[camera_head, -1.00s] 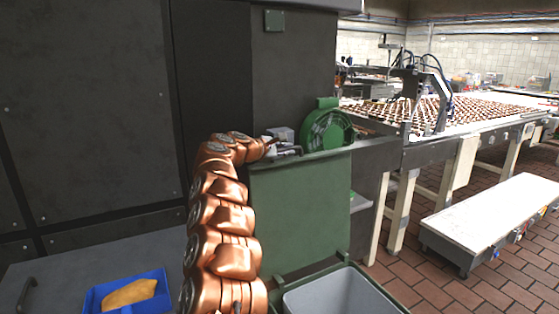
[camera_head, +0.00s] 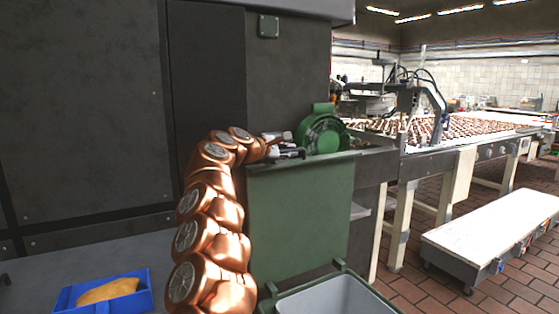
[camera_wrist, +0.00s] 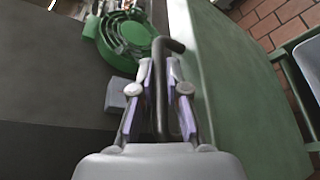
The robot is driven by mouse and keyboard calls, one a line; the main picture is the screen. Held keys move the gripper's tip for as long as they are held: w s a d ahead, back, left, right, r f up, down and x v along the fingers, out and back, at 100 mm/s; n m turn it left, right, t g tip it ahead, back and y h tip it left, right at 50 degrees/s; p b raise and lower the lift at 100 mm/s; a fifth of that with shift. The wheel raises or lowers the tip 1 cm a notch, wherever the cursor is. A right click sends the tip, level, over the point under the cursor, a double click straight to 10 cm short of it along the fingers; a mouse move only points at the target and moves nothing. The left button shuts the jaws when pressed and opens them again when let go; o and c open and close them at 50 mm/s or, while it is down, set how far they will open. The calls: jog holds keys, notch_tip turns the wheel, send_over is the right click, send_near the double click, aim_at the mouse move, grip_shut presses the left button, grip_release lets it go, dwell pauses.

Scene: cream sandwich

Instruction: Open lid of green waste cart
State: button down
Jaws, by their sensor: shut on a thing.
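The green waste cart (camera_head: 350,268) stands at the bottom of the head view with its grey inside showing. Its green lid (camera_head: 300,215) is raised and stands near upright behind the cart opening. In the wrist view the lid (camera_wrist: 235,80) is a broad green panel on the right. My gripper (camera_head: 292,146) is at the lid's top edge. In the wrist view my gripper (camera_wrist: 161,75) has its fingers on both sides of a dark, bent handle bar (camera_wrist: 160,100) beside the lid, shut on it.
A green round machine part (camera_head: 323,132) is just behind the lid's top edge. A dark cabinet wall (camera_head: 90,110) is at left. A blue tray (camera_head: 66,298) with a yellowish item is at lower left. A white-topped low bench (camera_head: 490,230) and conveyor (camera_head: 465,128) are at right.

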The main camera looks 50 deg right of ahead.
jog(key=shift+s+a+r+b, duration=0.1)
jog(key=shift+s+r+b, duration=0.15)
jog(key=shift+s+b, duration=0.3)
jog(key=shift+s, duration=0.1)
jog(key=c, duration=1.5)
grip_release()
jog(key=shift+s, duration=0.1)
jog(key=shift+o, duration=0.3)
jog(key=shift+f, duration=0.15)
jog(key=shift+w+f, duration=0.15)
jog(key=shift+w, duration=0.05)
jog(key=shift+a, duration=0.15)
jog(key=shift+v, duration=1)
jog(key=v, duration=1)
